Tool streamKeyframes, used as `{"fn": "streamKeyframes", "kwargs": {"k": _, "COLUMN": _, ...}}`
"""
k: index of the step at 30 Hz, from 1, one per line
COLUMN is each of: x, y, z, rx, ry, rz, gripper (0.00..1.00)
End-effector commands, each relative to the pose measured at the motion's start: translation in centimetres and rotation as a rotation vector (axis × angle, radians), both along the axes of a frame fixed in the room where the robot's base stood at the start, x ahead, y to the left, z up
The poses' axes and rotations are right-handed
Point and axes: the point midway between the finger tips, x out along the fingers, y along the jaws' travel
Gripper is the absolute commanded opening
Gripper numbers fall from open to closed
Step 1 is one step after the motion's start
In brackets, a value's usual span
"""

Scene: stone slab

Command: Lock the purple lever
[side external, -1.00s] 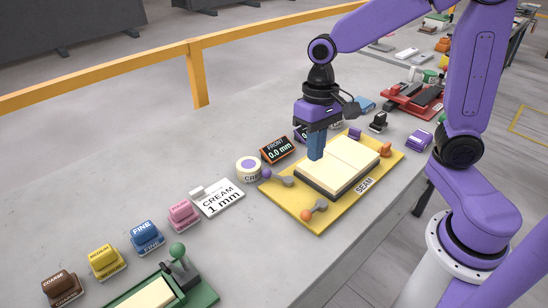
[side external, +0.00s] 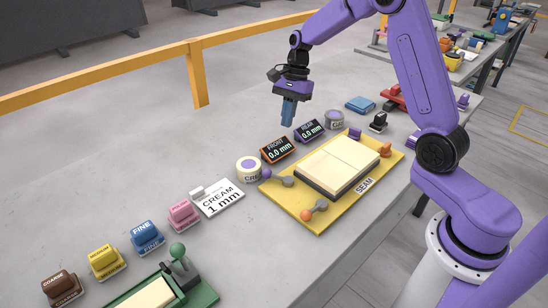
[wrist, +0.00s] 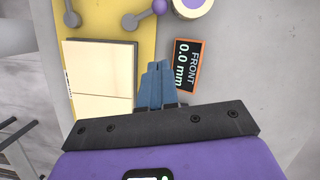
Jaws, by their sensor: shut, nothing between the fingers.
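The purple lever (side external: 279,178) is a grey arm with a purple ball end, lying flat at the left corner of the yellow board (side external: 318,222). It also shows at the top of the wrist view (wrist: 143,16). The board holds two cream slabs (side external: 338,162) side by side, touching or nearly so. A second lever with an orange ball (side external: 308,213) lies at the front edge. My gripper (side external: 288,122) is shut and empty, in the air behind the board. In the wrist view its blue fingers (wrist: 155,68) are together beside the slabs.
The FRONT display (side external: 278,149) and REAR display (side external: 309,131), the front one reading 0.0 mm, stand behind the board. A cream tub (side external: 248,169) is left of the purple lever.

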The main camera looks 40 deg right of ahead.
Motion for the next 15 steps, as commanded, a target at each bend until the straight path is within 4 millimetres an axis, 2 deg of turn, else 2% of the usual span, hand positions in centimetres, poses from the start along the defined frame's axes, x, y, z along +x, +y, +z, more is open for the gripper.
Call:
{"fn": "streamKeyframes", "kwargs": {"k": 4, "x": 0.58, "y": -0.83, "z": -0.33, "rx": 0.005, "ry": 0.010, "rz": -0.058, "gripper": 0.00}}
{"fn": "streamKeyframes", "kwargs": {"k": 15, "x": 0.64, "y": -0.95, "z": -0.39, "rx": 0.006, "ry": 0.011, "rz": -0.066, "gripper": 0.00}}
